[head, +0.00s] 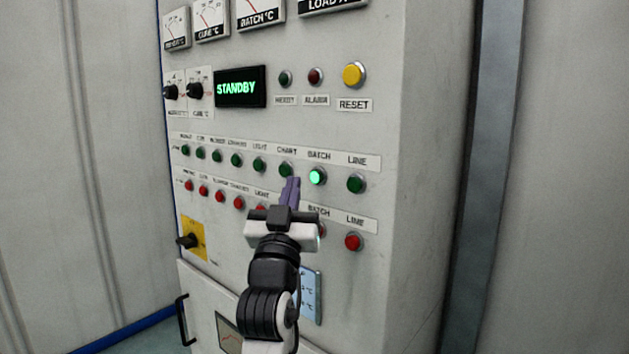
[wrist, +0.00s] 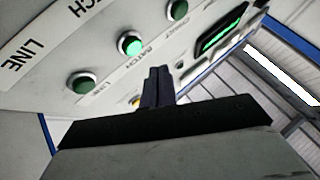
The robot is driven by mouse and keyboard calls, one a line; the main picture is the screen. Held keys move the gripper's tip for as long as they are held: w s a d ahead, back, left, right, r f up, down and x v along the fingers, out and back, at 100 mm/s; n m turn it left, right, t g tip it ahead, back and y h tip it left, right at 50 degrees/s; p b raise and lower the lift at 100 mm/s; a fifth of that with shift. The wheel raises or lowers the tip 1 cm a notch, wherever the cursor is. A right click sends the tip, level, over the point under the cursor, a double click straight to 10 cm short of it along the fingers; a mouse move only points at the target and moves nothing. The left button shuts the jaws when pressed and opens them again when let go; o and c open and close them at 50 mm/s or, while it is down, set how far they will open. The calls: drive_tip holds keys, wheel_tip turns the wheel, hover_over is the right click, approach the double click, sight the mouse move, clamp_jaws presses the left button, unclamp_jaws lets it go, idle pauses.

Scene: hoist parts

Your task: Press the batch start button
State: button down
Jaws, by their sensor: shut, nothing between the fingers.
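The batch start button (head: 317,176) is a green button in the upper row of the panel, under a "BATCH" label, and it glows bright green. In the wrist view the lit batch button (wrist: 130,43) sits between two darker green buttons. My gripper (head: 291,181) is shut and empty, its purple-grey fingertips just left of the batch button, near the chart button (head: 286,170). In the wrist view the fingers (wrist: 157,72) point toward the panel, to one side of the lit button. I cannot tell whether the tips touch the panel.
The green line button (head: 356,184) is right of the batch button. A lower row of red buttons includes the line one (head: 354,241); my gripper partly covers this row. The display (head: 240,87) reads "STANDBY". A yellow reset button (head: 354,75) is above.

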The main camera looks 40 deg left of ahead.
drive_tip(key=shift+s+a, duration=0.1)
drive_tip(key=shift+s, duration=1.2)
